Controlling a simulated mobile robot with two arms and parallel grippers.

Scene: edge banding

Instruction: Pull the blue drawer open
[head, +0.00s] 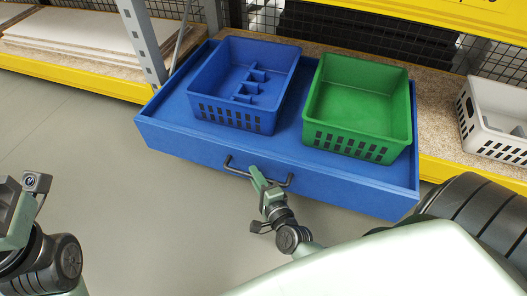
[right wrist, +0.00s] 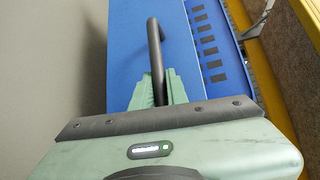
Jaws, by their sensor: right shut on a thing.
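The blue drawer (head: 215,150) stands pulled out from the shelf, with its front towards me. Its dark bar handle (head: 238,170) is on the front face, and the handle also shows in the right wrist view (right wrist: 154,50). My right gripper (head: 258,180) is shut on the handle; in the right wrist view its green fingers (right wrist: 150,90) are around the bar. My left gripper (head: 22,200) is at the left edge of the head view, away from the drawer; its fingertips are not clear enough to tell open from shut.
A blue crate (head: 232,112) with small blue parts inside and an empty green crate (head: 350,142) stand in the drawer. A white crate (head: 490,138) is on the shelf at right. A grey upright (head: 143,42) stands at left. The floor (head: 130,190) before the drawer is clear.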

